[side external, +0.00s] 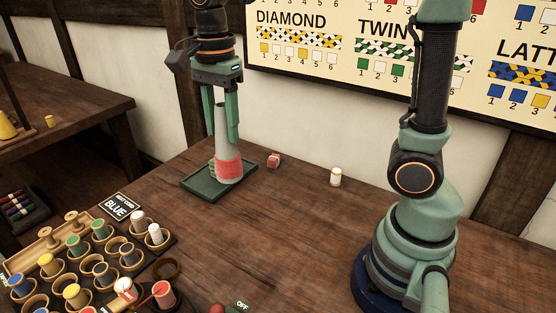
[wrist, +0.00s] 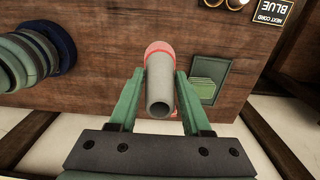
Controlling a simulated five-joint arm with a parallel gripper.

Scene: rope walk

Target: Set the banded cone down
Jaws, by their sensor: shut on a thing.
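The banded cone is a grey cone (side external: 222,130) with a red band (side external: 229,171) round its wide lower end. My gripper (side external: 223,136) is shut on its narrower upper part and holds it upright. A shallow green tray (side external: 193,188) lies on the table; in the side view the cone's base overlaps its right part. In the wrist view the cone (wrist: 160,92) lies between my fingers (wrist: 157,95), and the tray (wrist: 224,82) shows to its right. I cannot tell whether the base touches anything.
A red block (side external: 273,160) and a white spool (side external: 336,177) stand to the right of the cone. A rack of colored bobbins (side external: 95,262) and a "BLUE" card (side external: 119,207) are at front left. The middle of the table is mostly clear.

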